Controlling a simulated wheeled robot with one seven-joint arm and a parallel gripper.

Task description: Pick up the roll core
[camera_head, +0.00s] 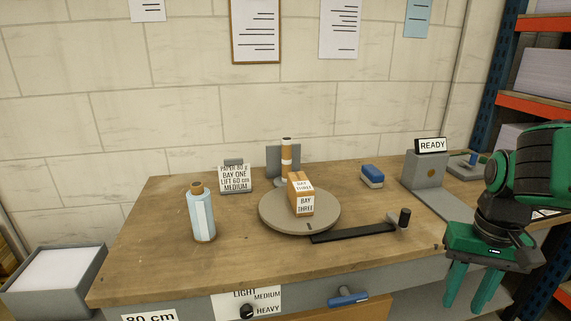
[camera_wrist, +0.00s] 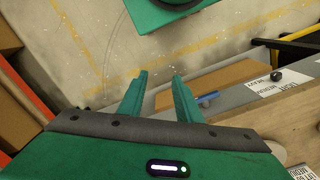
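A pale blue wrapped roll (camera_head: 202,217) stands upright on the left of the wooden bench top, and a brown core end (camera_head: 196,187) sticks out of its top. A slim brown and white cylinder (camera_head: 286,158) stands upright at the back, behind the round turntable. I cannot tell for sure which of them is the roll core. My gripper (camera_head: 470,300) is open and empty, pointing down in front of the bench's right side, far from both. In the wrist view its two fingers (camera_wrist: 160,78) are apart with nothing between them; neither cylinder shows there.
A brown box labelled BAY THREE (camera_head: 302,206) sits on the turntable (camera_head: 275,220). A black bar (camera_head: 350,233) with an upright knob lies at its front right. A label stand (camera_head: 236,180), blue block (camera_head: 372,176) and READY stand (camera_head: 424,170) are behind. The left front bench top is clear.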

